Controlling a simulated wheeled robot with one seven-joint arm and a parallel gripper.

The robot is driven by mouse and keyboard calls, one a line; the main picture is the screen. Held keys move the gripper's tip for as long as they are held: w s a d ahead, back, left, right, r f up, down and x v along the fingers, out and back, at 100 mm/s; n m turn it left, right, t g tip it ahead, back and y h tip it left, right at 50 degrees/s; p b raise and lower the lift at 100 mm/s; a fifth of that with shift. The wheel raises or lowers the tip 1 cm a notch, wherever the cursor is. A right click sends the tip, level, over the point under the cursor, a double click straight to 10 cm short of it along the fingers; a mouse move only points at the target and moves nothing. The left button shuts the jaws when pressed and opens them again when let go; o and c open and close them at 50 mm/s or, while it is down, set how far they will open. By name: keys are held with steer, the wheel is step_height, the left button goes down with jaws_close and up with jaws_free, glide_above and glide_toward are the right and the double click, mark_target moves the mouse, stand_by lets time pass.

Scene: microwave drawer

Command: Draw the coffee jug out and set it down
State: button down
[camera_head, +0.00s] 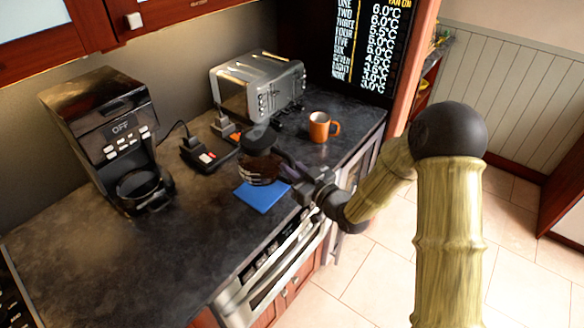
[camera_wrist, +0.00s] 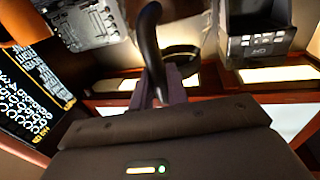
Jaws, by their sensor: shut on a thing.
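The coffee jug (camera_head: 262,165), dark glass with a black lid, is out of the coffee machine (camera_head: 105,135). It is upright over the back part of a blue mat (camera_head: 262,198); I cannot tell whether it touches the mat. My gripper (camera_head: 300,182) is at the jug's right side, shut on its handle. In the wrist view the black curved handle (camera_wrist: 150,45) runs up from between my gripper's purple fingers (camera_wrist: 166,88). Most of the jug body is out of sight there.
A silver toaster (camera_head: 258,85) stands behind, with an orange mug (camera_head: 322,127) to its right. Small dark devices with a red and white label (camera_head: 205,156) lie left of the jug. The counter's front left (camera_head: 120,260) is clear.

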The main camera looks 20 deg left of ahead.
steer(key=shift+b, duration=0.55)
steer(key=shift+f+b, duration=2.5)
steer(key=shift+b, duration=0.65)
steer(key=shift+f+b, duration=0.35)
steer(key=shift+b, duration=0.3)
steer(key=c, duration=1.3)
jaws_free()
steer(key=shift+d+f, duration=0.1)
steer(key=shift+f, duration=0.05)
steer(key=b+v, duration=1.1)
steer(key=v, duration=0.6)
